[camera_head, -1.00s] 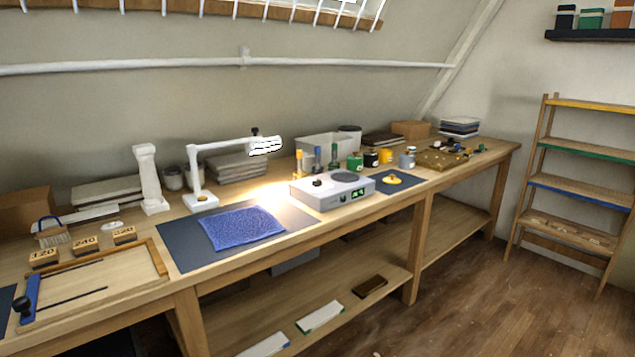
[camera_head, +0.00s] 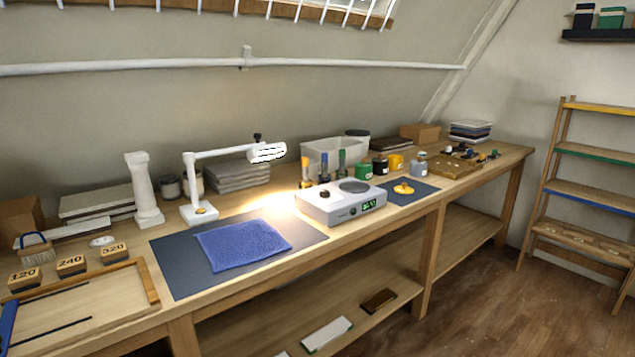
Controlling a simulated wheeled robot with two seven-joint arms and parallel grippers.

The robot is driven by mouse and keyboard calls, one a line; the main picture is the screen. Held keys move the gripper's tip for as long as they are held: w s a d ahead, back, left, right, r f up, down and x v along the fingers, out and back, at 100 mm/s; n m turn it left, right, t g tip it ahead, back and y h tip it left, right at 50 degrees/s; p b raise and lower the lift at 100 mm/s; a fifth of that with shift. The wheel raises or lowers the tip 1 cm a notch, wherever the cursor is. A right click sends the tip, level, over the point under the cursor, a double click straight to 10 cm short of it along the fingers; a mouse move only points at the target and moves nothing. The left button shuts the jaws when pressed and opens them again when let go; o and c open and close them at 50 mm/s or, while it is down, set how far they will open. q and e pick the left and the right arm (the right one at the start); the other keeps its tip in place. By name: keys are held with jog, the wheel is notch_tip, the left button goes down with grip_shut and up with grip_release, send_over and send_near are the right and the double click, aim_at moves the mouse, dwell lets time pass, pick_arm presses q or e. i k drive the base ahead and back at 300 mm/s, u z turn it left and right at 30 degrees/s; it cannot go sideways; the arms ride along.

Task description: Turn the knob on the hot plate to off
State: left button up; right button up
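The hot plate (camera_head: 327,213) is a white-grey box on the wooden workbench, right of the blue cloth. A round dark heating disc (camera_head: 355,186) is on its top at the right. A small black knob (camera_head: 324,195) stands on its top at the left. A lit green display (camera_head: 368,205) is on its front face, with a small dark control beside it; the digits are too small to read surely. The knob's setting cannot be made out. Neither of my grippers is in view.
A blue cloth (camera_head: 243,245) lies on a dark mat (camera_head: 170,265) to the left. A white lamp (camera_head: 188,180) reaches over the bench behind it. Jars and brushes stand behind the hot plate. A yellow item (camera_head: 403,189) lies on a small mat to its right. The floor (camera_head: 470,300) in front is clear.

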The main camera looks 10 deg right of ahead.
aim_at(324, 193)
jog(key=i, duration=0.2)
jog(key=z, duration=2.05)
jog(key=i, duration=0.55)
jog(key=u, duration=1.15)
